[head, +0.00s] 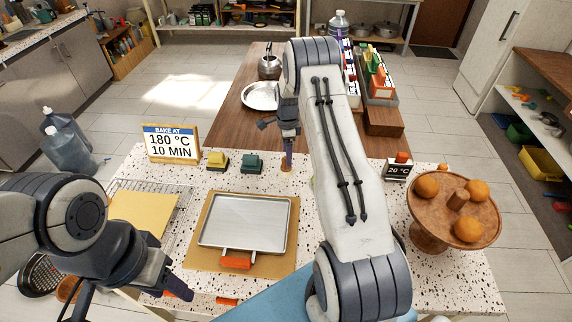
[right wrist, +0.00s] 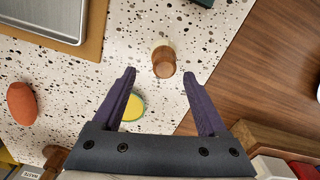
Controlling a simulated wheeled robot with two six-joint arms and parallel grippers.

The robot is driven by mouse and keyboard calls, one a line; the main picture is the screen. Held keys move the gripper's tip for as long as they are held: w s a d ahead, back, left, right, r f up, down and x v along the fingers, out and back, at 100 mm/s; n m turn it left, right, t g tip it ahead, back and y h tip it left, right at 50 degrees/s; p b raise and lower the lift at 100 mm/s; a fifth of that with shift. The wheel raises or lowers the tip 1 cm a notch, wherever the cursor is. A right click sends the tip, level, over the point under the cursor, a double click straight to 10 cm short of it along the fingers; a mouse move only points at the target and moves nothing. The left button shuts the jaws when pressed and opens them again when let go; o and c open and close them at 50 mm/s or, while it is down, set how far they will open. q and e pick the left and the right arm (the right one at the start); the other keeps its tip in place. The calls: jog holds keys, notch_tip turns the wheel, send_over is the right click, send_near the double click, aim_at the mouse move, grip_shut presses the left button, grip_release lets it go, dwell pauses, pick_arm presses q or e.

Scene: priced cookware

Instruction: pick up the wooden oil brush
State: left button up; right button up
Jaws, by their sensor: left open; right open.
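The wooden oil brush appears to be the short brown round piece with a paler end in the right wrist view (right wrist: 163,62). It stands on the speckled counter, just beyond and between my fingertips. In the head view its brown base (head: 286,168) shows below my right gripper (head: 287,152). My right gripper, also in the right wrist view (right wrist: 159,76), is open and points down with nothing between its fingers. I cannot tell whether a finger touches the brush. My left gripper (head: 178,290) is open and empty over the counter's front left.
A tray (head: 245,222) lies left of the brush, with a green block (head: 251,163) and a yellow block (head: 217,160) behind it. A fruit stand (head: 428,237) is at right.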

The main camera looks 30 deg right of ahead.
jog(key=shift+w+f+p, duration=0.1)
jog(key=shift+f+p, duration=0.35)
jog(key=shift+p, duration=0.05)
jog(key=f, duration=0.1)
jog(key=f+p, duration=0.2)
jog(key=f, duration=0.1)
jog(key=shift+w, duration=0.25)
jog(key=shift+f, duration=0.25)
grip_shut()
